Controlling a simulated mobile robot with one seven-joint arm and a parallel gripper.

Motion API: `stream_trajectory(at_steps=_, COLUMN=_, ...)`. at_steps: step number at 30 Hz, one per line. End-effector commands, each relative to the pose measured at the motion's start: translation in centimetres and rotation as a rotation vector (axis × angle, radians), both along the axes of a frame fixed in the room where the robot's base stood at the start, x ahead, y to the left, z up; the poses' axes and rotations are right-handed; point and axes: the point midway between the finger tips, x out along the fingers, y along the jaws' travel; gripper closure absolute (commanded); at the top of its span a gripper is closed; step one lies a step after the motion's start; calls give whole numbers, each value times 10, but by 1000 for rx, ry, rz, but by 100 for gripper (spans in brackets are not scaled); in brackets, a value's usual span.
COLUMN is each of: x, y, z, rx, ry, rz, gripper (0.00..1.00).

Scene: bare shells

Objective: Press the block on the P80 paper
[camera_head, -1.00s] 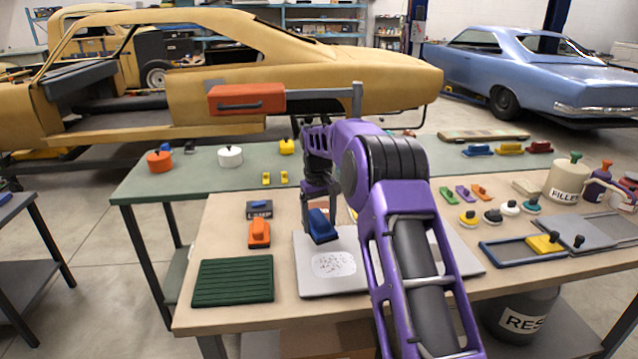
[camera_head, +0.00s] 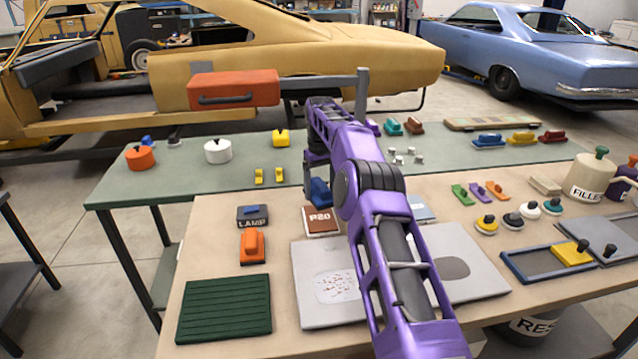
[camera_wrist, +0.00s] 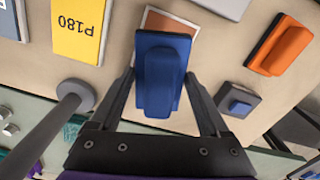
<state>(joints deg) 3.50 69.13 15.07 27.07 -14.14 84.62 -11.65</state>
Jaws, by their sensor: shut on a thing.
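My gripper (camera_head: 319,188) is shut on a blue block (camera_wrist: 163,72), which sits upright between the two fingers in the wrist view. In the head view the blue block (camera_head: 320,194) is at the far edge of the brown P80 paper (camera_head: 321,222), on the wooden table. In the wrist view, part of the paper (camera_wrist: 172,20) shows past the block, and the block covers much of the rest. I cannot tell whether the block touches the paper.
A light panel (camera_head: 322,316) with a speckled patch lies nearer. My arm hides part of the table.

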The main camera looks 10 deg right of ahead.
Motion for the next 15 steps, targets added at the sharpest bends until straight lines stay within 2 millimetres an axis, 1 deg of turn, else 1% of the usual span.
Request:
stream_trajectory(at_steps=9, x=-1, y=0, z=-33, rx=2, ry=1, rz=0, gripper=65)
stream_trajectory(at_steps=15, x=-1, y=0, z=-49, rx=2, ry=1, rz=0, gripper=65)
